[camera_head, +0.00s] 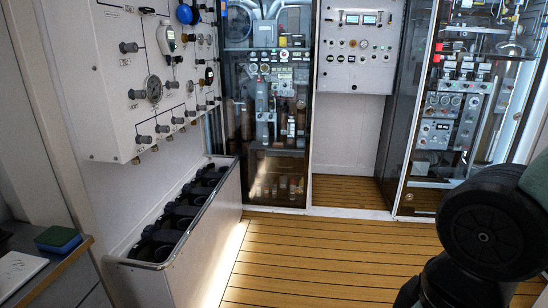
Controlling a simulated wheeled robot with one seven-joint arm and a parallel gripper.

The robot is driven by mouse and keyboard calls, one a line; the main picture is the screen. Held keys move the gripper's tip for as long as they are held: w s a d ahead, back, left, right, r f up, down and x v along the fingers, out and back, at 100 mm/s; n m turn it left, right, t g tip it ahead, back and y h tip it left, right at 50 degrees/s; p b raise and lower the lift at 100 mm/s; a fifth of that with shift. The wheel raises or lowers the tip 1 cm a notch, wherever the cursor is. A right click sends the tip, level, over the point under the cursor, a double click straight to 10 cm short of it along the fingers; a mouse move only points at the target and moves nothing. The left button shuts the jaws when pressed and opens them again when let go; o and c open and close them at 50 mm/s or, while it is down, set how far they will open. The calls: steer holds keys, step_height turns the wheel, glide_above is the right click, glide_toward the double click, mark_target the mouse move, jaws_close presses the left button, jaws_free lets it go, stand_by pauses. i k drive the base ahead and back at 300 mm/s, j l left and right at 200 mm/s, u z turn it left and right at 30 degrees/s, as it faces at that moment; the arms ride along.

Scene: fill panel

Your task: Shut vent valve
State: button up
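The white fill panel (112,72) hangs on the left wall. It carries several dark round valve knobs, among them an upper left knob (128,47), a knob (137,93) beside a round gauge (153,88), and a bottom row starting with a knob (143,139). A blue knob (184,13) is near the top. The small labels are too blurred to read, so I cannot tell which knob is the vent valve or whether it is open or shut. My gripper is not in view; only dark links of my arm show at the lower right.
A white rack (190,245) with several dark round openings stands below the panel. A desk (62,268) with a blue-green box (58,239) is at lower left. Glass-fronted cabinets (265,120) line the back. The wooden floor (310,255) is clear in the middle.

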mark_target(142, 94)
steer(key=i, duration=1)
steer(key=i+l+u, duration=0.15)
steer(key=i, duration=0.8)
steer(key=i+l+u, duration=0.1)
steer(key=i+u, duration=0.35)
steer(key=i+l+u, duration=0.25)
steer(key=u, duration=0.15)
steer(key=i+l+u, duration=0.85)
steer(key=k+l, duration=0.05)
steer(key=k, duration=0.05)
